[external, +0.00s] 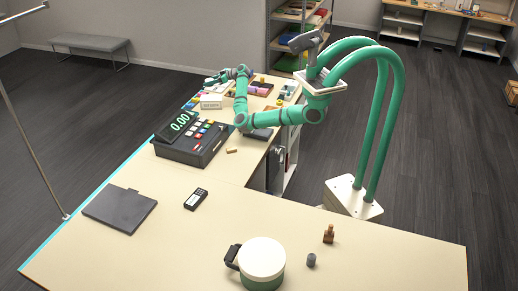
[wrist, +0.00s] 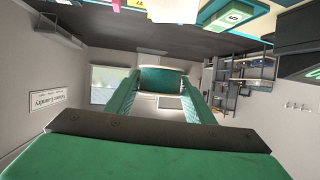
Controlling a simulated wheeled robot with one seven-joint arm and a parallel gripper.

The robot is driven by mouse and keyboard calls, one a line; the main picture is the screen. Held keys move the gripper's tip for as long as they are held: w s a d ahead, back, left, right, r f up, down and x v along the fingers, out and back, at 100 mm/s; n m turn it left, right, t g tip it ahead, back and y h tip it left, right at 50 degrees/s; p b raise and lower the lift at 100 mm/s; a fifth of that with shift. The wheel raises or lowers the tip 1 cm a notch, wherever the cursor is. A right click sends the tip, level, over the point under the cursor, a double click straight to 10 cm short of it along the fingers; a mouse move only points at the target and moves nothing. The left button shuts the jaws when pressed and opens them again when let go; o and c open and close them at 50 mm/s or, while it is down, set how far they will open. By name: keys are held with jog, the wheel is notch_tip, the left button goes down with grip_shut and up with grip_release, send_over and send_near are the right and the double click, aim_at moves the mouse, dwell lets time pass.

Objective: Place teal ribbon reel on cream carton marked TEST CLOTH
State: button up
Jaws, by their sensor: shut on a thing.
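My gripper (external: 211,80) is at the far end of the counter in the external view, above the cream carton (external: 211,101). The carton has small dark print on its front, too small to read. In the wrist view my gripper's two green fingers (wrist: 160,95) close on the teal ribbon reel (wrist: 160,79), which has a pale edge. A pale box top (wrist: 175,10), perhaps the carton, shows at the wrist view's top edge.
A dark cash register (external: 190,138) with a green display stands on the counter near the carton. Several small coloured items lie behind and right of the carton. A black clipboard-like slab (external: 120,208), a card terminal (external: 196,199) and a lidded pot (external: 261,262) are on the nearer counter.

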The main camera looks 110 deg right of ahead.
aim_at(211, 98)
jog(key=shift+f, duration=4.75)
jog(key=shift+f, duration=0.15)
jog(key=o, duration=1.1)
jog(key=shift+c, duration=0.2)
jog(key=shift+r+v, duration=0.2)
jog(key=shift+v, duration=3.65)
jog(key=shift+w, duration=0.15)
